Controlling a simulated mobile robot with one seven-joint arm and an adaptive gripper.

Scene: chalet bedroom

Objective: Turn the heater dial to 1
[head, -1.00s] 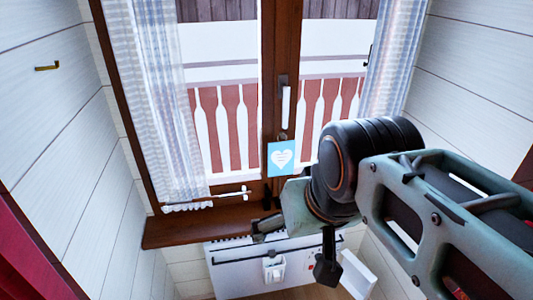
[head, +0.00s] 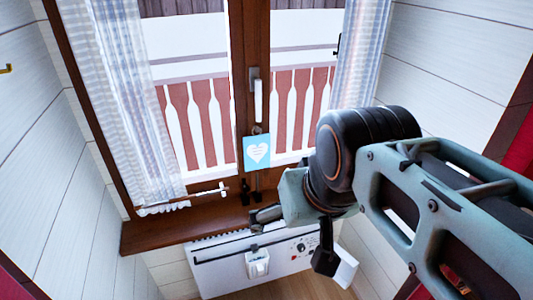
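The heater (head: 225,275) is a white panel low on the wall under the window sill. Small dark round controls (head: 300,247) and a reddish spot show at the upper right of its front. Which control is the dial, and what it points to, is too small to read.
A wooden sill (head: 155,233) runs above the heater. A blue card with a white heart (head: 257,152) stands by the window's middle post. A white holder (head: 258,263) hangs on the heater's front. Curtains (head: 110,100) hang at both sides. Some wooden floor (head: 285,289) shows below.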

